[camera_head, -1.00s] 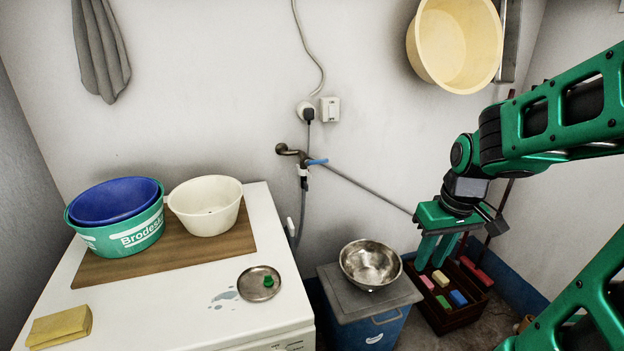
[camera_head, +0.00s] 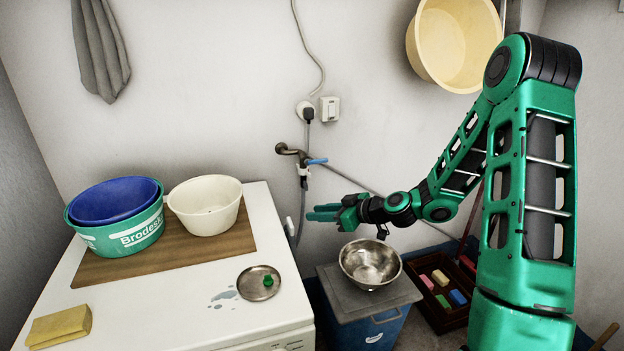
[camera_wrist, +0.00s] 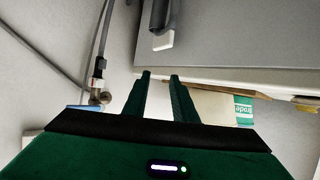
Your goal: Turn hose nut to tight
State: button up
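The tap (camera_head: 288,150) is on the back wall, with a blue lever (camera_head: 316,161). The hose nut (camera_head: 303,172) is at its outlet, where the grey hose begins. In the wrist view, the nut (camera_wrist: 97,83) and dark hose end (camera_wrist: 99,67) show left of my fingers, upside down. The nut's turned position is too small to tell. My gripper (camera_head: 309,212) is open and empty, its fingers pointing left, below the tap and apart from the nut. In the wrist view there is a gap between the fingertips (camera_wrist: 159,75).
The white washing machine (camera_head: 170,310) stands left of my gripper, bearing basins and a small dish (camera_head: 259,283). A steel bowl (camera_head: 370,264) on a lidded blue bin (camera_head: 375,325) is below my gripper. A grey pipe (camera_head: 345,176) crosses the wall. A crate (camera_head: 440,318) stands right.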

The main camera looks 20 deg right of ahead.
jog(key=w+d+r+m+t, duration=0.1)
jog(key=w+d+t, duration=0.1)
jog(key=w+t, duration=0.15)
jog(key=m+t+h, duration=0.3)
send_near(303, 170)
jog(key=w+f, duration=0.1)
jog(key=w, duration=0.5)
jog(key=shift+a, duration=0.3)
jog(key=shift+f+t, duration=0.1)
jog(key=shift+t, duration=0.15)
jog(key=shift+c, duration=0.3)
